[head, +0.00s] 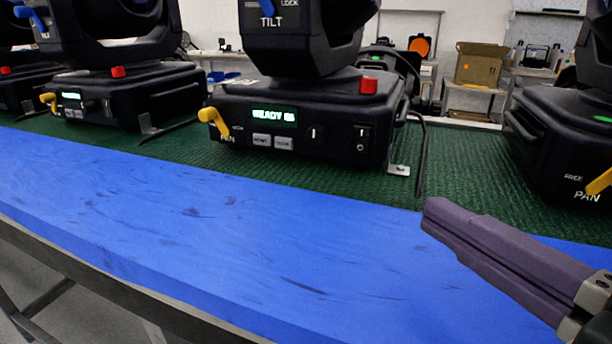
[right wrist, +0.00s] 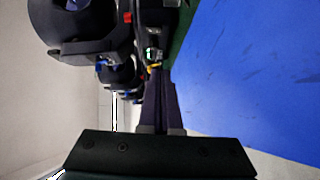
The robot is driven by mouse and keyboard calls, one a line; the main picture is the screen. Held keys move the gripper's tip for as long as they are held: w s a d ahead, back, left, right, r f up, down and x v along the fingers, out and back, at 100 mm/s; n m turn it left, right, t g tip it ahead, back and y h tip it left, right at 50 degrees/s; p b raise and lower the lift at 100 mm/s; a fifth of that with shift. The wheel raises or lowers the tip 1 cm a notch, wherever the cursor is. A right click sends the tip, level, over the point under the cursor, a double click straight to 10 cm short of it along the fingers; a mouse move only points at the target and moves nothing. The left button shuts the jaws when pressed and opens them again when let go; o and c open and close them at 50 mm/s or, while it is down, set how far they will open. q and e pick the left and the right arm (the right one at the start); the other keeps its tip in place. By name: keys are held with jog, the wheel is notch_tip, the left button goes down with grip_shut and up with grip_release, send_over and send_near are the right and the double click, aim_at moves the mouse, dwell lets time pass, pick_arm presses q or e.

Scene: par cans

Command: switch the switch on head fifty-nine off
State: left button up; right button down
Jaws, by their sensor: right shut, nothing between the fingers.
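A black moving head (head: 300,122) stands in the middle of the head view. Its lit green display (head: 272,116) reads READY and a number too blurred to be sure of. A small black rocker switch (head: 361,139) is at the right of its front panel, with a round knob (head: 316,133) left of it. Which way the rocker is pressed I cannot tell. My right gripper (head: 430,212) is shut and empty, over the blue bench edge, right of and below the switch and apart from it. It also shows in the right wrist view (right wrist: 155,78). My left gripper is out of view.
Another head (head: 125,100) stands to the left and one (head: 565,130) to the right, on a green mat (head: 170,155). A yellow pan lever (head: 212,120) and a red knob (head: 368,85) stick out of the middle head. A cable (head: 423,160) hangs at its right. The blue bench front (head: 200,225) is clear.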

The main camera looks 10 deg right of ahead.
dwell(0.3)
jog(key=shift+w+a, duration=0.1)
jog(key=shift+w, duration=0.4)
send_near(355, 153)
jog(key=w+a, duration=0.1)
jog(key=w+a+p, duration=0.1)
jog(key=a, duration=0.1)
jog(key=shift+a, duration=0.15)
jog(key=w, duration=0.1)
jog(key=w+d, duration=0.1)
jog(key=w, duration=0.1)
jog(key=shift+d+f, duration=0.25)
jog(key=shift+d, duration=0.1)
jog(key=shift+w+d, duration=0.25)
jog(key=shift+w, duration=0.1)
jog(key=shift+f, duration=0.1)
